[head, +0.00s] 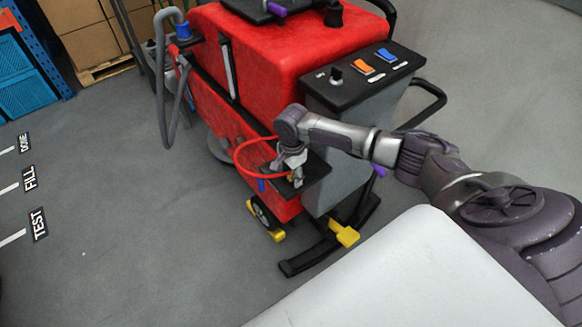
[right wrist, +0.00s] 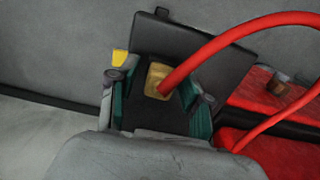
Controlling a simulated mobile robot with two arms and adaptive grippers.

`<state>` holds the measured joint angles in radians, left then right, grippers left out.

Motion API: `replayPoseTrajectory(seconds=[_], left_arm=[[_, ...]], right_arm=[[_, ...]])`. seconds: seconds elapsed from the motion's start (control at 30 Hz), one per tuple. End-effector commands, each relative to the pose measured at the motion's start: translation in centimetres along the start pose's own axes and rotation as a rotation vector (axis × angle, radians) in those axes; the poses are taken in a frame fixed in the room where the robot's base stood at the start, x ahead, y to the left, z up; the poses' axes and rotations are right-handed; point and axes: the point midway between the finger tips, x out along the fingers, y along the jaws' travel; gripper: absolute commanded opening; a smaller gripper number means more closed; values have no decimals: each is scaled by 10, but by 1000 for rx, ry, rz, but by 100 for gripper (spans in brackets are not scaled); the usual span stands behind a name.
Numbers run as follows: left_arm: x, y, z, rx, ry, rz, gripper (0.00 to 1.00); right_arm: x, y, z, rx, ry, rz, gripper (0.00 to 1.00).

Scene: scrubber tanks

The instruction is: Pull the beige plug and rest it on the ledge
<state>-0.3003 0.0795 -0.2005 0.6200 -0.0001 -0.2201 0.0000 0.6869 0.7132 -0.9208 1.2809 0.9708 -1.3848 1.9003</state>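The beige plug (right wrist: 157,80) has a thick red cable (right wrist: 240,36) coming out of it and stands over the black ledge (right wrist: 215,62). My right gripper (right wrist: 158,98) is open, with one teal-padded finger on each side of the plug and visible gaps between. In the head view my right gripper (head: 292,162) points down at the black ledge (head: 318,172) on the red scrubber's side; the red cable (head: 240,152) loops out to its left. The plug's lower end, and whether it sits in a socket, cannot be made out. My left gripper is out of view.
Yellow parts (head: 343,233) stick out low down. Open floor lies left.

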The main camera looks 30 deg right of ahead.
Motion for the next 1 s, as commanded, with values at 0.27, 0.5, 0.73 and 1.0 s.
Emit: replayPoseTrajectory(seconds=[0.27, 0.5, 0.73, 1.0], left_arm=[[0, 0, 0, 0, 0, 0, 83], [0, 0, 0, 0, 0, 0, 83], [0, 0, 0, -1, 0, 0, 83], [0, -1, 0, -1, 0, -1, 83]], right_arm=[[0, 0, 0, 0, 0, 0, 0], [0, 0, 0, 0, 0, 0, 46], [0, 0, 0, 0, 0, 0, 83], [0, 0, 0, 0, 0, 0, 83]])
